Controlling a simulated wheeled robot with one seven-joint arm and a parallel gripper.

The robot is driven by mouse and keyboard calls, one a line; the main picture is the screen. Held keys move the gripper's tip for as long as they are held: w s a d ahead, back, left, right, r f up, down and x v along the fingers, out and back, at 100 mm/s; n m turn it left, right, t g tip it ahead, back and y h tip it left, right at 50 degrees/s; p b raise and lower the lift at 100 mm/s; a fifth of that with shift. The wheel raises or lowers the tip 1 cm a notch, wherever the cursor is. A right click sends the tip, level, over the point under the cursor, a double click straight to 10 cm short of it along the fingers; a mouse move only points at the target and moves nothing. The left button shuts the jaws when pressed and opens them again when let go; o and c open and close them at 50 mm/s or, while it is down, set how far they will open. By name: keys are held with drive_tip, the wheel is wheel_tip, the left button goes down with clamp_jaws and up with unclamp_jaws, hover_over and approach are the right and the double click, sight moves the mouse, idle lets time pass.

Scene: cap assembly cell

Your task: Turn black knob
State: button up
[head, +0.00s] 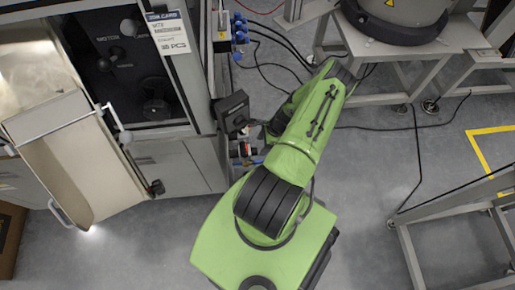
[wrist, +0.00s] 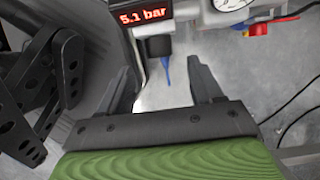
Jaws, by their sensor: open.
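In the wrist view, my gripper (wrist: 162,75) is open, its two dark fingers apart with nothing held between them. A small black block, which looks like the black knob (wrist: 159,46), hangs below the pressure unit, beyond the fingertips and between them in the picture. A blue tip shows just below it. My gripper does not appear to touch it, though the exact distance is hard to judge. The red display (wrist: 142,18) above reads 5.1 bar. In the head view, my arm reaches toward the cabinet's right side, and I cannot make out the knob there.
A gauge (wrist: 232,4) and a red knob (wrist: 258,28) sit right of the display. A black perforated bracket (wrist: 70,70) stands close on the left. The cabinet's metal chute (head: 75,160) juts out at left.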

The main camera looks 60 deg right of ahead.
sight(254, 151)
drive_tip(key=b+x, duration=0.1)
drive_tip(key=x, duration=0.4)
drive_tip(key=shift+f, duration=0.15)
drive_tip(key=shift+c, duration=0.3)
drive_tip(key=c, duration=1)
drive_tip(key=shift+w+y, duration=0.1)
drive_tip(key=shift+y, duration=0.2)
drive_tip(key=shift+w+d+f+m+g+y, duration=0.1)
drive_tip(key=shift+m+g+y, duration=0.1)
drive_tip(key=shift+g+y, duration=0.5)
drive_tip(key=shift+w+d+r+m+g+y, duration=0.1)
drive_tip(key=shift+m+g+y, duration=0.1)
drive_tip(key=shift+g+y, duration=0.45)
drive_tip(key=shift+w+d+f+m+g+y, duration=0.1)
drive_tip(key=shift+m+g+y, duration=0.1)
drive_tip(key=shift+g+y, duration=0.45)
